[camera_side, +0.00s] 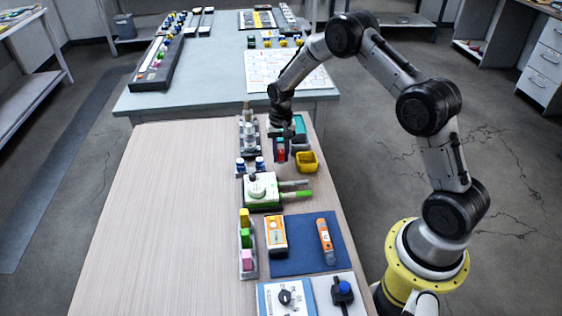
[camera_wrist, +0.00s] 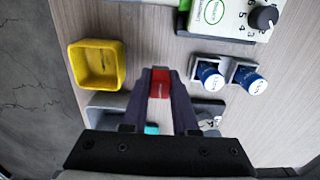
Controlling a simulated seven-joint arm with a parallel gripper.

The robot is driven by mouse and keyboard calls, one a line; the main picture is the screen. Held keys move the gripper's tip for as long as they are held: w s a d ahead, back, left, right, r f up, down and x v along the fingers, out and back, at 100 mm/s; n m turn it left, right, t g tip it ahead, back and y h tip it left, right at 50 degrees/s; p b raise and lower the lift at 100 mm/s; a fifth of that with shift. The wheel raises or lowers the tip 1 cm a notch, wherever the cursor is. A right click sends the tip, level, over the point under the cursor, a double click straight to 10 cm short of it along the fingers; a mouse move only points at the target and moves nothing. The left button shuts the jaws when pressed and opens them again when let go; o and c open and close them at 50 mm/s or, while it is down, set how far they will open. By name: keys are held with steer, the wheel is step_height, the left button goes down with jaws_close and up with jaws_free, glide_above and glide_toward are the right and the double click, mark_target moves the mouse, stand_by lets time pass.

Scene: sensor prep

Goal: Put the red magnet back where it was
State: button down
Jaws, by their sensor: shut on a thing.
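The red magnet (camera_wrist: 160,84) is a small red block between my fingertips in the wrist view. My gripper (camera_wrist: 160,78) is shut on it, pointing down. In the side view, my gripper (camera_side: 281,143) is over the far part of the wooden table, and the red magnet (camera_side: 281,155) shows at its tip. The magnet is left of the yellow bin in the side view. A grey holder (camera_wrist: 105,103) is partly hidden behind my gripper in the wrist view. I cannot tell whether the magnet touches anything below.
The yellow bin (camera_side: 307,163) stands close by. Blue-capped vials (camera_wrist: 210,77) sit in a rack beside my fingers. A white and green device (camera_side: 263,190) stands nearer the camera. The wooden table's left side (camera_side: 165,215) is clear.

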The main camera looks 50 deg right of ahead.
mark_target(281, 159)
steer(key=shift+f, duration=1.5)
steer(key=shift+f, duration=0.15)
steer(key=c, duration=0.7)
jaws_free()
